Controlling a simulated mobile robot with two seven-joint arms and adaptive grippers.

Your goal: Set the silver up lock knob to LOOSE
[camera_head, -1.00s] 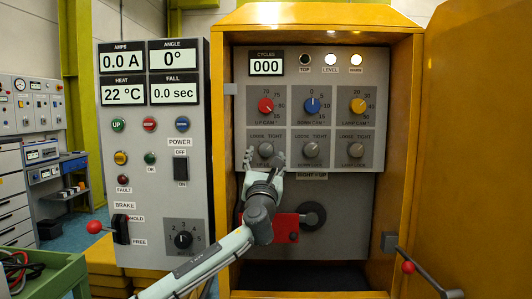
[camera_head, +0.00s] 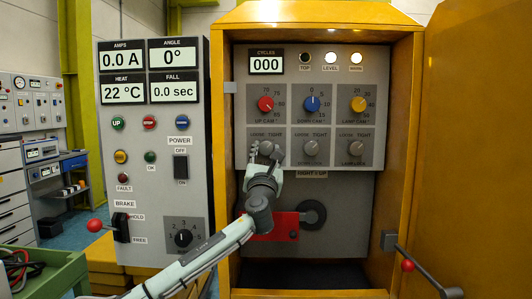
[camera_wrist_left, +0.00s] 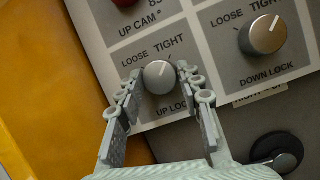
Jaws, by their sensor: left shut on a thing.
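The silver up lock knob (camera_wrist_left: 159,77) sits on the grey panel below the words LOOSE and TIGHT. Its white pointer line leans up and slightly right, toward TIGHT. My left gripper (camera_wrist_left: 160,88) has one finger on each side of the knob and is shut on it. In the head view the left gripper (camera_head: 265,156) reaches up to the knob from below and covers part of it. My right gripper is not in view.
The silver down lock knob (camera_wrist_left: 263,35) is to the right, with the lamp lock knob (camera_head: 356,148) beyond it. The red up cam knob (camera_head: 265,104) is above. The yellow cabinet door (camera_head: 475,150) stands open at right.

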